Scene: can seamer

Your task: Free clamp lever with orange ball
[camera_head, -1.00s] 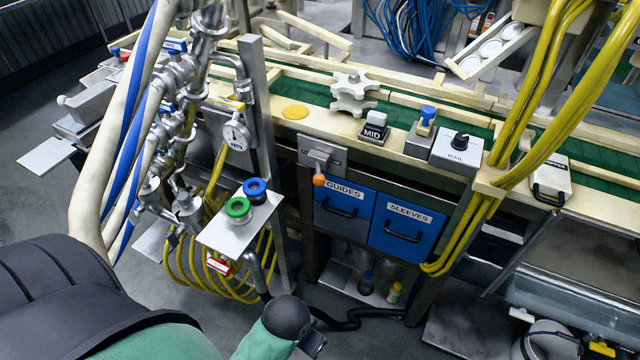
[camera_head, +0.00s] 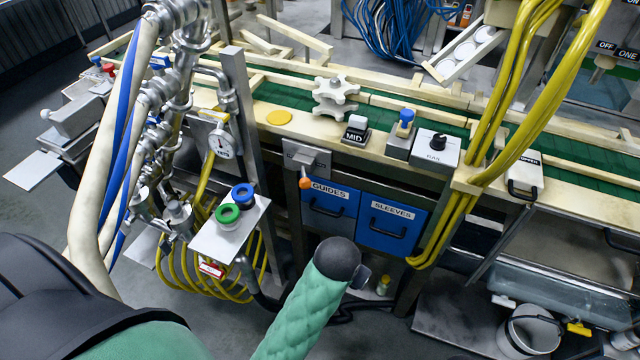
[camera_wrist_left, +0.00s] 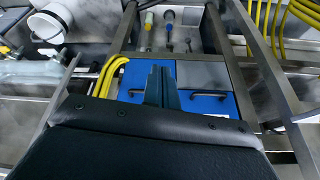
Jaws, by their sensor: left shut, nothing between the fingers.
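The orange ball (camera_head: 306,183) is on the end of a short lever that hangs down from a grey clamp (camera_head: 306,158) on the conveyor's front edge. The ball is in front of the upper left corner of the GUIDES drawer (camera_head: 330,206). My left arm reaches up from the bottom of the head view, its dark wrist below the drawers; its fingers are hidden there. In the left wrist view my left gripper (camera_wrist_left: 161,86) is shut and empty, with the blue drawer fronts beyond it. The lever and ball do not show in that view. My right gripper is not in view.
A small shelf with a green button (camera_head: 228,213) and a blue button (camera_head: 243,193) stands left of the drawers, beside a steel post (camera_head: 240,130). Yellow hoses (camera_head: 490,130) hang to the right. The SLEEVES drawer (camera_head: 391,226) is shut. Bottles (camera_wrist_left: 169,18) stand below the drawers.

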